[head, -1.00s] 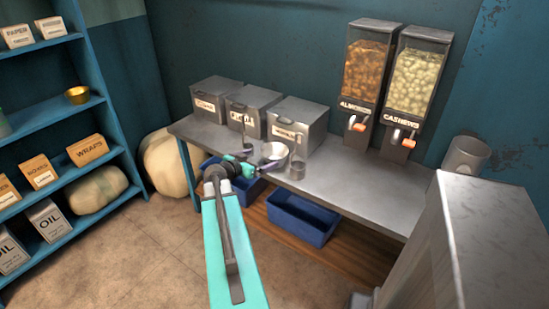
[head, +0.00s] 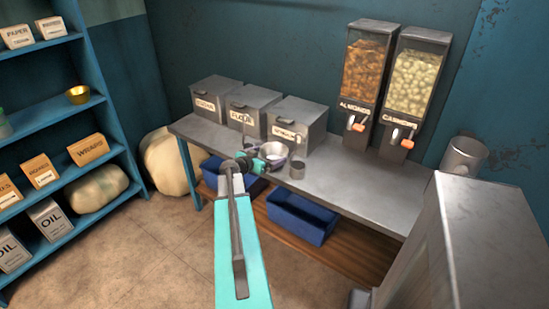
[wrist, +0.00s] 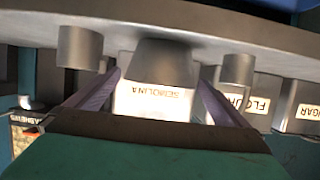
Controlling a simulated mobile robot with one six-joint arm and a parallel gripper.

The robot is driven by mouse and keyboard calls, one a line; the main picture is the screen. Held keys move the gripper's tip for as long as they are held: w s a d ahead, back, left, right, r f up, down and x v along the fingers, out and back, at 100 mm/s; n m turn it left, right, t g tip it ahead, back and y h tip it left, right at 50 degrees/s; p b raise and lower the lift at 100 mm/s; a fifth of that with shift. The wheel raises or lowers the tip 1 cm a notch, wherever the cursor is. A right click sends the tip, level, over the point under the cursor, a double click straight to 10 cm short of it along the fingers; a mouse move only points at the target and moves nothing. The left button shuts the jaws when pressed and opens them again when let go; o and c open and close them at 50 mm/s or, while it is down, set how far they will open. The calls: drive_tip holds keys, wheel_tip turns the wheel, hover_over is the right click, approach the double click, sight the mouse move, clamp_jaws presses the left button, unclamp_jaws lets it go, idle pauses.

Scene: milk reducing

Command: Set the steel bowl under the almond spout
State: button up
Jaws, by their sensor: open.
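The steel bowl (head: 275,151) stands on the steel bench in front of the lidded bins, partly hidden by my gripper (head: 260,163). In the wrist view, which is upside down, the bowl (wrist: 165,66) is framed between the two fingers of my gripper (wrist: 159,80). The fingers are open, one on each side; I cannot tell whether they touch it. The almond dispenser (head: 365,72) stands at the back of the bench, to the right, with its orange-tipped spout (head: 356,123) over bare bench.
The semolina bin (head: 297,122) is behind. The cashew dispenser (head: 412,85) adjoins the almonds. Bench (head: 345,188) to the right is clear.

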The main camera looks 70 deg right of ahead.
sight(280, 150)
drive_tip(key=shift+d, duration=0.1)
drive_tip(key=shift+p+x, duration=0.85)
drive_tip(key=shift+x, duration=0.45)
drive_tip(key=shift+p+x, duration=0.35)
drive_tip(key=shift+x, duration=0.85)
drive_tip(key=shift+f, duration=0.1)
drive_tip(key=c, duration=0.8)
drive_tip(key=shift+c, duration=0.2)
drive_tip(key=shift+b, duration=0.3)
